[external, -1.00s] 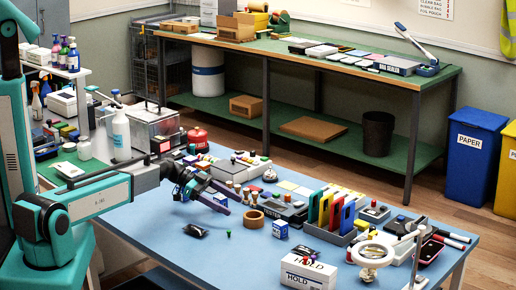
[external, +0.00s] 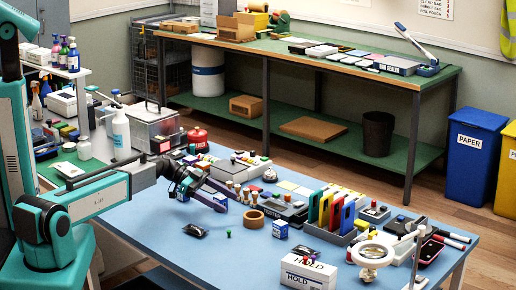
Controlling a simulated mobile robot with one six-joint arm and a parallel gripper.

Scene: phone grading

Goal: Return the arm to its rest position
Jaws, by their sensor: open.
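My gripper (external: 221,197) is at the end of my teal and grey arm (external: 95,200), which reaches in from the left over the blue table (external: 165,259). The gripper is open, and I see nothing held in it. The exact gap between the fingers is small in this view.
A white HOLD box (external: 308,272) stands at the table's front. A rack of coloured phones (external: 335,213) and a ring magnifier (external: 372,252) stand to the right. The table's front left is clear.

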